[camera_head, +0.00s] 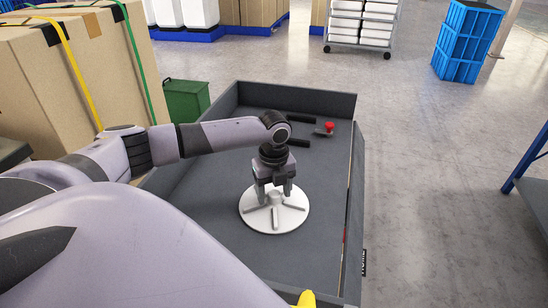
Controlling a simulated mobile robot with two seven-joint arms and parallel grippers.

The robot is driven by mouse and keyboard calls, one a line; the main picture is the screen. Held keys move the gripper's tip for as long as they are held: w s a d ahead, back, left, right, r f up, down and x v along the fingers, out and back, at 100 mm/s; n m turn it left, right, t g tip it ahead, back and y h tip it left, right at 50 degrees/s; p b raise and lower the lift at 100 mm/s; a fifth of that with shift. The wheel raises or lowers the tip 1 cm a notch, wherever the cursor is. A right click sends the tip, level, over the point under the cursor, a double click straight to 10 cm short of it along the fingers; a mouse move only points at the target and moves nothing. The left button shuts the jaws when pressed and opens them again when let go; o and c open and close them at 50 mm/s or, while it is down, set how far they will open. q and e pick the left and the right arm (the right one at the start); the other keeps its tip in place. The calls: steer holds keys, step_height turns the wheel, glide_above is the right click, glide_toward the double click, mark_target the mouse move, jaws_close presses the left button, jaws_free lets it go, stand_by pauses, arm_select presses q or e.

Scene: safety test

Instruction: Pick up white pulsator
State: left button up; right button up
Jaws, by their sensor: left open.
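The white pulsator (259,219) is a round white disc with raised ribs and a central hub. It lies flat on the dark grey surface of a low-walled cart or table (215,232). My left gripper (275,198) points down over the disc's middle, with its two fingers open on either side of the hub. I cannot tell whether the fingertips touch the disc. The gripper and wrist hide the far part of the disc. My right gripper is not in view.
A red-topped button piece (328,127) and dark bars (288,118) lie at the table's far end. Large cardboard boxes (90,70) and a green bin (186,101) stand at left. Blue crates (466,42) and a white-bin rack (361,24) stand behind.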

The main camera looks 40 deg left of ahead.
arm_select(q)
jaws_close()
